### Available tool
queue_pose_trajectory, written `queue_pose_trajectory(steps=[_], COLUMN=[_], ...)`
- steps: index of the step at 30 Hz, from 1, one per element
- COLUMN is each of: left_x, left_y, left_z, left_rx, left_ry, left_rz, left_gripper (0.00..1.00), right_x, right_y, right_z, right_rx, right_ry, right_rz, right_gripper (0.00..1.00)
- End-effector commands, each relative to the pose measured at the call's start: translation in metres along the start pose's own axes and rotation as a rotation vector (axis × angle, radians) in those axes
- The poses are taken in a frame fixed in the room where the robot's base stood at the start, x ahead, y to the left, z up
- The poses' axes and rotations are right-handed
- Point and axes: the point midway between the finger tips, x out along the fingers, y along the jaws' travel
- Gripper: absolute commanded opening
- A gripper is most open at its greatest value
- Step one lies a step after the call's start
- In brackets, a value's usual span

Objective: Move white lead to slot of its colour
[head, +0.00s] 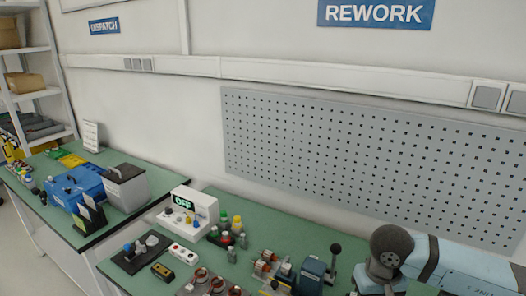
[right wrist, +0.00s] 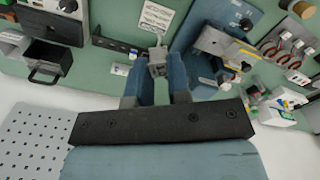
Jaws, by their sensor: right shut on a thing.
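My right gripper (right wrist: 157,72) shows in the right wrist view, its two blue fingers shut on a small pale grey piece (right wrist: 157,57) with a thin upright tip. I cannot tell whether this piece is part of the white lead. In the head view, a white tester (head: 192,208) with a green-lit display and coloured knobs stands on the green bench. My left gripper is not in view. My right gripper does not show in the head view.
In the head view, stators with copper windings (head: 267,268) and a blue device (head: 311,272) crowd the front of the bench. A perforated panel (head: 370,160) hangs behind. In the wrist view, an open black drawer (right wrist: 60,55) is at left and a dark blue plate (right wrist: 205,22) lies beyond the fingers.

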Motion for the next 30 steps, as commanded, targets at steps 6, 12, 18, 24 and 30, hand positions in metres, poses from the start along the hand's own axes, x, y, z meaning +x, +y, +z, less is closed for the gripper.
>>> queue_pose_trajectory(steps=[6, 12, 18, 24, 30], left_x=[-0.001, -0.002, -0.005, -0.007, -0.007], left_y=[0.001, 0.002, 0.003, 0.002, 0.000], left_z=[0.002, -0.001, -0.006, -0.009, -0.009], left_rx=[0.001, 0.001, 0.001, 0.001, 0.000], left_ry=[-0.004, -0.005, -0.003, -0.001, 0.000], left_rz=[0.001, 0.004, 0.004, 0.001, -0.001], left_gripper=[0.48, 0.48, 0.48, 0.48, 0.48], right_x=[-0.002, 0.013, 0.056, 0.099, 0.119], right_y=[0.000, 0.014, 0.057, 0.104, 0.126], right_z=[0.002, -0.027, -0.081, -0.107, -0.113], right_rx=[0.002, 0.095, 0.308, 0.478, 0.546], right_ry=[0.000, 0.007, 0.017, 0.007, 0.001], right_rz=[0.000, -0.009, -0.020, -0.009, -0.002], right_gripper=[0.00, 0.00, 0.00, 0.00, 0.00])
